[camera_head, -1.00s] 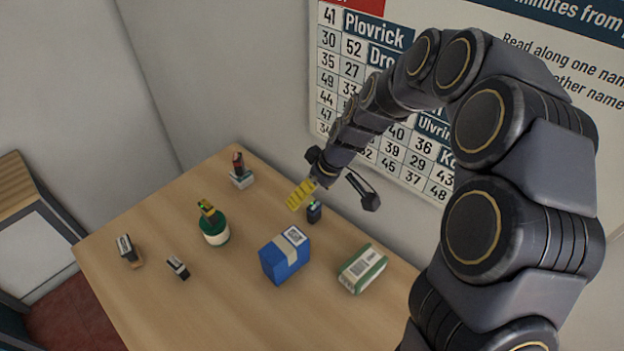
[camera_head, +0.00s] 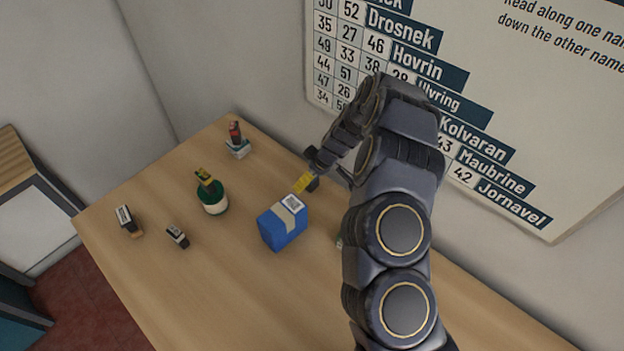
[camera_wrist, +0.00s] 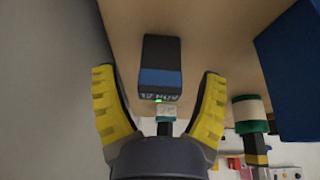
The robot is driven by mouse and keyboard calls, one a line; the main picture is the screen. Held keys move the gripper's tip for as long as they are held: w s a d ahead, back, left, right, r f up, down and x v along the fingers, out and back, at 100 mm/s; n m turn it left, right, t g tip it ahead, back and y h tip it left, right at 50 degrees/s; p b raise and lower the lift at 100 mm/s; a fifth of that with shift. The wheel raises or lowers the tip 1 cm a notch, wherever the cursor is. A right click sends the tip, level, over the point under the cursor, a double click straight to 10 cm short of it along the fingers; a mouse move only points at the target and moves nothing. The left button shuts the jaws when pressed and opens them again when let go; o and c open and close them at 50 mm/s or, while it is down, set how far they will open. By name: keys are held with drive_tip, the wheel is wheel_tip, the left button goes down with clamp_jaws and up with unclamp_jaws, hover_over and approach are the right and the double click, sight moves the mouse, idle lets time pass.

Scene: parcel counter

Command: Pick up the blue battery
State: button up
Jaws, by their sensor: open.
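The blue battery (camera_wrist: 161,70) is a dark block with a blue band. In the wrist view it lies between the two spread yellow-padded fingers, with a visible gap on each side. My gripper (camera_wrist: 157,75) is open and holds nothing. In the head view my gripper (camera_head: 316,178) is low over the back of the counter, and the battery (camera_head: 312,184) shows only as a small dark patch behind the yellow finger. The rest of it is hidden by the gripper.
A blue labelled box (camera_head: 283,226) stands close in front of the gripper. A green round container (camera_head: 213,202) with an item on top stands left. A dark-red item (camera_head: 236,134) sits on a small box at the back. The wall is close behind.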

drive_tip(key=shift+w+a+f, duration=0.1)
drive_tip(key=shift+w+f, duration=0.1)
drive_tip(key=shift+f, duration=0.3)
drive_tip(key=c, duration=1.2)
drive_tip(key=shift+r, duration=0.1)
